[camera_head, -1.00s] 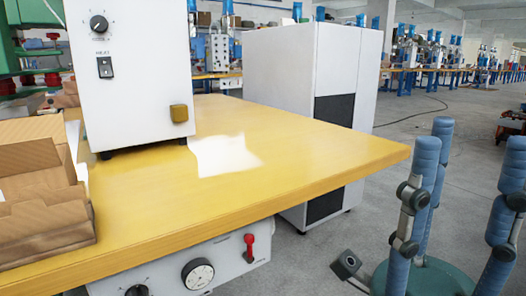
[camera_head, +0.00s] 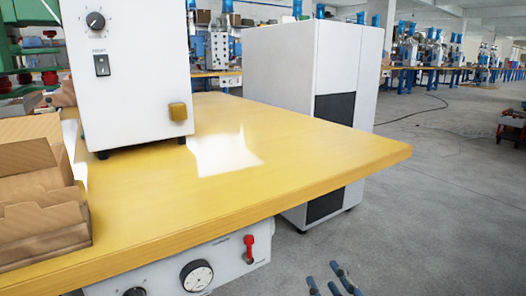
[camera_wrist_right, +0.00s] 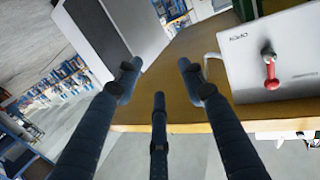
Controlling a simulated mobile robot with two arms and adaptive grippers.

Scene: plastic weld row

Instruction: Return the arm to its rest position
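My right gripper (camera_head: 333,280) shows only as a few dark blue fingertips at the bottom edge of the head view, in front of the yellow workbench (camera_head: 290,150) and lower than its top. In the right wrist view the same gripper (camera_wrist_right: 158,82) has its blue fingers spread apart, with nothing between them. It is clear of the bench in the head view. The rest of the right arm is hidden below the head view. My left gripper is in neither view.
A white machine (camera_head: 130,80) with a knob and switch stands on the bench. Open cardboard boxes (camera_head: 40,200) sit at its left. A white control panel (camera_head: 225,262) with a gauge and red lever is under the front edge.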

